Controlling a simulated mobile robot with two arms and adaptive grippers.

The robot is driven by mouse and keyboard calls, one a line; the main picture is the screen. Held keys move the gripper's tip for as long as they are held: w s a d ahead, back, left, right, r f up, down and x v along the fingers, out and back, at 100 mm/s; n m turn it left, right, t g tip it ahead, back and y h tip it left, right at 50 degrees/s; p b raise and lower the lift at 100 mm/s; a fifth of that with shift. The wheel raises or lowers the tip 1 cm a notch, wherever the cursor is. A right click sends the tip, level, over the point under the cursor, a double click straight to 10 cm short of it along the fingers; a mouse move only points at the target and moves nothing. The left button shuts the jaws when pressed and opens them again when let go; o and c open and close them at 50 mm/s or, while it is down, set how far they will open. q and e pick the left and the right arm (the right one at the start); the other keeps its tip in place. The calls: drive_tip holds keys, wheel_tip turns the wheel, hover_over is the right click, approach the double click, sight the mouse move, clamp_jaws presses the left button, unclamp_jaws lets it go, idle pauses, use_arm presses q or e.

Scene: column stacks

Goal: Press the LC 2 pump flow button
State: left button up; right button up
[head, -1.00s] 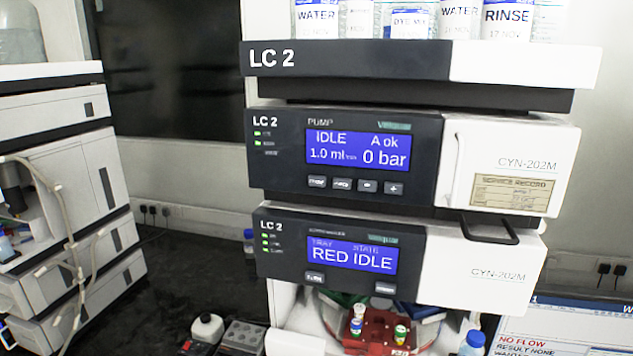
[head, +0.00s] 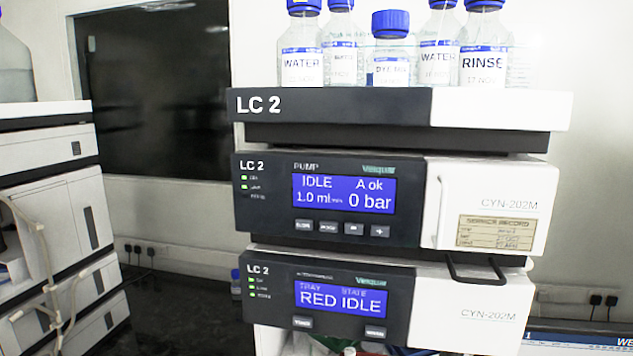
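The LC 2 pump module (head: 265,205) is in the middle of the head view, in the LC 2 stack. Its blue display (head: 345,194) reads IDLE, A ok, 1.0 ml/min and 0 bar. Below the display is a row of small grey buttons, including a left one (head: 303,227), a second one (head: 328,228), a minus-like one (head: 354,229) and a plus button (head: 379,231). The lettering on the two left buttons is too blurred to read surely. Neither of my grippers is in view.
Above the pump is the LC 2 bottle tray (head: 340,107) with several blue-capped bottles. Below it is a module (head: 268,315) whose display reads RED IDLE. A black loop handle (head: 475,275) juts out at right. Another instrument stack (head: 60,215) stands left, with tubing in front.

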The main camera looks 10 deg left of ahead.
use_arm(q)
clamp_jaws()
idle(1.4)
